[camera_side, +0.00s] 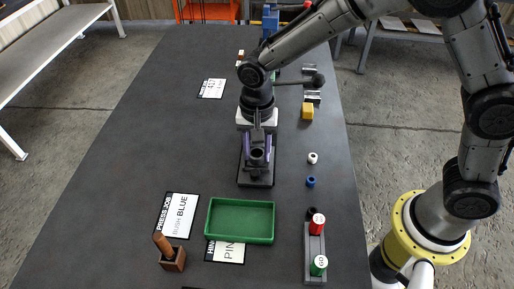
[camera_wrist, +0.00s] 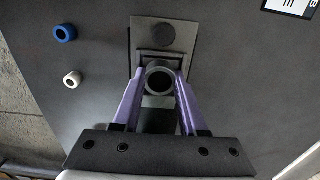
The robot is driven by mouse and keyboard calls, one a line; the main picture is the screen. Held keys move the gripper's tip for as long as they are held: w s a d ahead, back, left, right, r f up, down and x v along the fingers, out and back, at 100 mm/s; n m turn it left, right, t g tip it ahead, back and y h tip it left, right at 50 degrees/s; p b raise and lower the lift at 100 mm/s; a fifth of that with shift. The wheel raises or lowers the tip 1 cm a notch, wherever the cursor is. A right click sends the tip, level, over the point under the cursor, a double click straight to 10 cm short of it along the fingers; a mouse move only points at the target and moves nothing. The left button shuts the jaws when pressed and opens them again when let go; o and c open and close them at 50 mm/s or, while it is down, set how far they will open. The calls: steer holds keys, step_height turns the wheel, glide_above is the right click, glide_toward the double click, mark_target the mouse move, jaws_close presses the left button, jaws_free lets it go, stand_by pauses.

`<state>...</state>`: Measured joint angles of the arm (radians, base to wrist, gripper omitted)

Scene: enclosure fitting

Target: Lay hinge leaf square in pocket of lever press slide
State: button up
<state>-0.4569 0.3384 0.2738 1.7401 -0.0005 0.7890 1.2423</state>
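My gripper (camera_side: 257,148) points down over a dark plate-like fixture (camera_side: 245,180), probably the press slide. Its two purple fingers flank a dark upright ring (camera_wrist: 159,90) and seem to touch it on both sides, in the wrist view too. Beyond the ring, the wrist view shows a grey plate (camera_wrist: 197,48) with a recessed block and a dark round disc (camera_wrist: 160,37). I cannot tell whether the ring is part of the hinge leaf or whether it rests on the fixture. The fingers and ring hide the pocket, and no separate leaf can be made out.
White (camera_side: 313,158), blue (camera_side: 311,182) and black (camera_side: 311,213) bushes lie to the right. A yellow block (camera_side: 307,111) and lever (camera_side: 313,80) stand behind.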

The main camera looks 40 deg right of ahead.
mark_target(257, 156)
steer(key=o, duration=0.6)
steer(key=shift+c, duration=0.2)
steer(key=shift+f, duration=0.1)
step_height(257, 156, up, 14)
steer(key=s+d+r+m+t, duration=0.1)
steer(key=s+d+r+t, duration=0.1)
steer(key=s+d+r, duration=0.3)
steer(key=s+d+r+t, duration=0.1)
steer(key=s+d+r, duration=0.2)
steer(key=d+r, duration=0.35)
steer(key=s+d+f+n+t, duration=0.1)
steer(key=s+d+f+n, duration=0.2)
steer(key=s+f+n, duration=0.1)
steer(key=s+d+f+n+t, duration=0.1)
steer(key=s+d+f+n, duration=0.3)
steer(key=s, duration=0.5)
steer(key=shift+f+n+t, duration=0.3)
steer(key=shift+n, duration=0.7)
